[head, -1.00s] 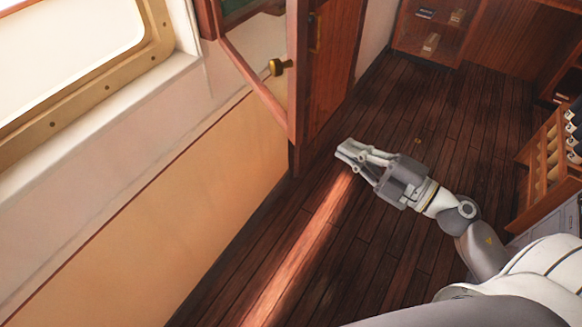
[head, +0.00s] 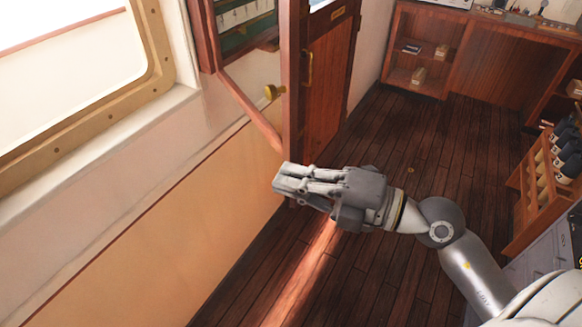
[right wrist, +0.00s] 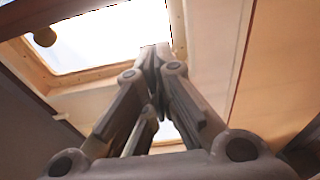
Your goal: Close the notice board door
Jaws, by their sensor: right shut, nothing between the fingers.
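The notice board door (head: 291,85) is a wooden-framed door that stands open, swung out from the wall, with a round brass knob (head: 272,92) on it. The notice board (head: 236,18) shows behind it on the left wall, with a green backing and pale papers. My right gripper (head: 280,180) is shut and empty, pointing left, just below the door's lower corner in the picture. I cannot tell whether it touches the door. In the right wrist view the shut fingers (right wrist: 152,62) point toward the bright window, and the round knob (right wrist: 44,37) shows at upper left. My left gripper is not in view.
A brass-framed window (head: 155,70) with a white sill is left of the board. A wooden door (head: 325,85) with a handle stands behind the board door. A bottle rack (head: 535,200) is at the right, shelves (head: 420,45) at the back. The floor between is clear.

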